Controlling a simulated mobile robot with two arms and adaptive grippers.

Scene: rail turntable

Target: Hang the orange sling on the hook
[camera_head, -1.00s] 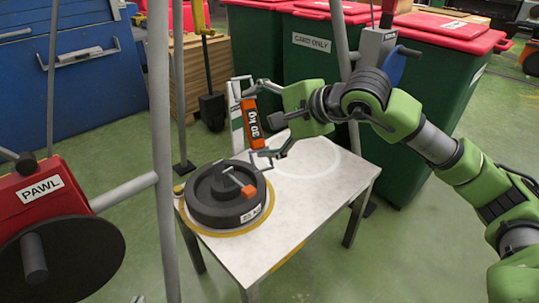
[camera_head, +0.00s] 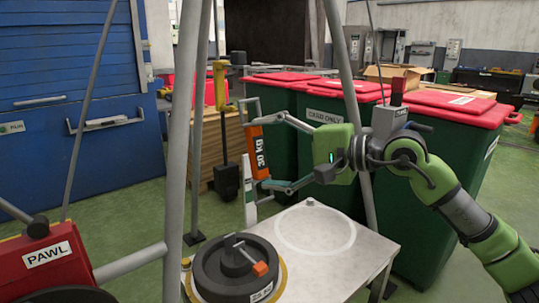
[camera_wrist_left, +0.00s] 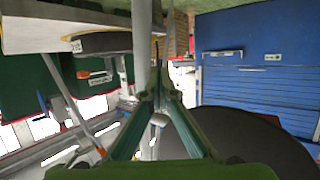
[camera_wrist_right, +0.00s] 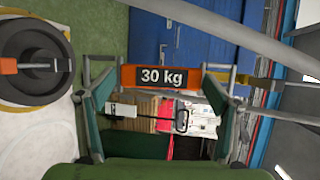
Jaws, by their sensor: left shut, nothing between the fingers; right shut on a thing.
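The orange sling (camera_head: 260,151), with a black "30 kg" label, is upright between the fingertips of my right gripper (camera_head: 262,150). That gripper is shut on it and holds it in the air, beyond the near grey pole. In the right wrist view the sling (camera_wrist_right: 130,76) spans the gap between the two fingers (camera_wrist_right: 160,77). My left gripper (camera_wrist_left: 160,98) shows only in the left wrist view, with its fingers together and empty beside a grey pole. I cannot pick out the hook with certainty in any view.
A white-topped table (camera_head: 352,262) carries a black round weight (camera_head: 222,277) with an orange-tipped handle. Grey frame poles (camera_head: 181,150) stand in front and behind. A red PAWL housing (camera_head: 40,262) is at the lower left. Green bins with red lids (camera_head: 455,103) stand behind my right arm.

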